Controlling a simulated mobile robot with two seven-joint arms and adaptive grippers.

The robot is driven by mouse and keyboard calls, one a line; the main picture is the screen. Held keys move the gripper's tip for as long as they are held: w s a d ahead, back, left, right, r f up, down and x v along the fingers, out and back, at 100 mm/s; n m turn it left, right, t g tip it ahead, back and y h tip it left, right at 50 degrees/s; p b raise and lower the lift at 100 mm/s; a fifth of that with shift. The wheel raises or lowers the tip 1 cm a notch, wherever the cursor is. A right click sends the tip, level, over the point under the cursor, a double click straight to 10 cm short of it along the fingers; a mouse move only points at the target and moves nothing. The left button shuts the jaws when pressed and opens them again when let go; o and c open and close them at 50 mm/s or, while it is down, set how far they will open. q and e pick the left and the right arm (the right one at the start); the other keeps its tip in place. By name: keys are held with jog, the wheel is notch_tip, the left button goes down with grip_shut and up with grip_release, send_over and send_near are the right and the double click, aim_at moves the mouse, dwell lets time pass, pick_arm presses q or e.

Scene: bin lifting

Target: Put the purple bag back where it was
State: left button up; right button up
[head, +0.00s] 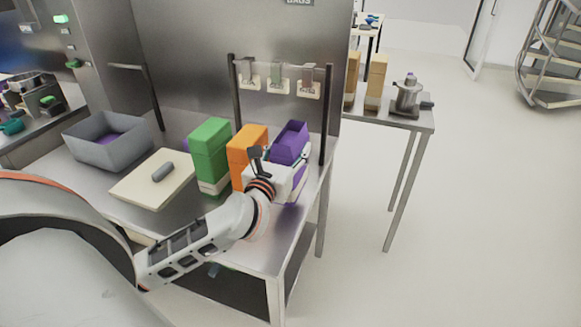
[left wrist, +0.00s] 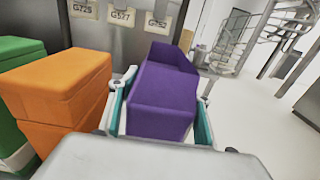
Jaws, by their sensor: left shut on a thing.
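The purple bag (head: 290,140) is at the right end of the steel table, beside the orange bag (head: 245,148) and below the rightmost hanging tag. My left gripper (head: 286,168) is shut on the purple bag from the front. In the left wrist view the purple bag (left wrist: 162,98) sits between the two teal-lined fingers (left wrist: 160,112), and its top has a raised far part. My arm hides most of its lower part, so I cannot tell whether its base touches the table. My right gripper is not in view.
A green bag (head: 210,145) stands left of the orange one. A rack with tags (head: 279,84) stands behind the bags, its post (head: 324,115) close on the right.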

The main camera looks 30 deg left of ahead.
pick_arm(q)
jog(key=shift+f+b, duration=0.55)
jog(key=shift+f, duration=1.8)
jog(key=shift+f, duration=0.15)
jog(key=o, duration=1.4)
jog(key=shift+c, duration=0.2)
